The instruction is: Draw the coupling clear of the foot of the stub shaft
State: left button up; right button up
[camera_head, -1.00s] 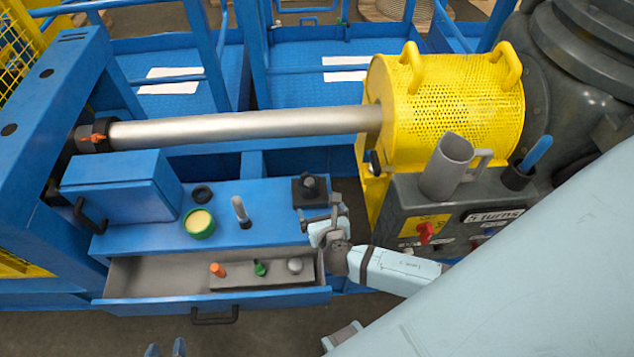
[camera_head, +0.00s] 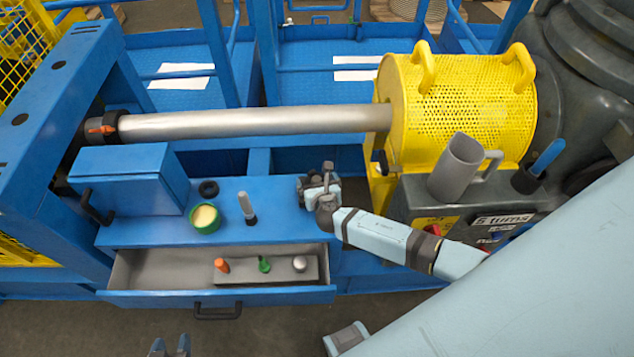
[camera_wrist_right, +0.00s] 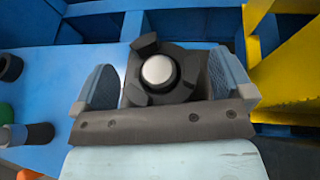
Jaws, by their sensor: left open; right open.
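The stub shaft (camera_wrist_right: 159,70), with a pale round end, stands upright on a dark square foot. The coupling (camera_wrist_right: 188,92), a dark ring with lugs, sits around the shaft low down, close to the foot. I cannot tell whether it touches the foot. My right gripper (camera_wrist_right: 165,88) is open, with one finger on each side of the coupling and shaft and a gap on both sides. In the head view my right gripper (camera_head: 319,184) hides most of the shaft and coupling. My left gripper (camera_head: 170,346) is open and empty at the bottom edge, away from the bench.
The blue bench (camera_head: 260,225) bears a black ring (camera_head: 208,188), a green tub (camera_head: 205,218) and a grey upright tool (camera_head: 247,208). An open drawer (camera_head: 150,296) sticks out in front. A yellow guard (camera_head: 455,105) stands right of the bench; a long steel shaft (camera_head: 250,122) runs behind.

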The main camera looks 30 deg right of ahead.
jog(key=shift+w, duration=0.1)
jog(key=c, duration=1.6)
jog(key=shift+r+p, duration=4.05)
jog(key=shift+p, duration=0.05)
jog(key=shift+w+r+p, duration=0.1)
jog(key=shift+r+p, duration=1.35)
jog(key=shift+r, duration=0.1)
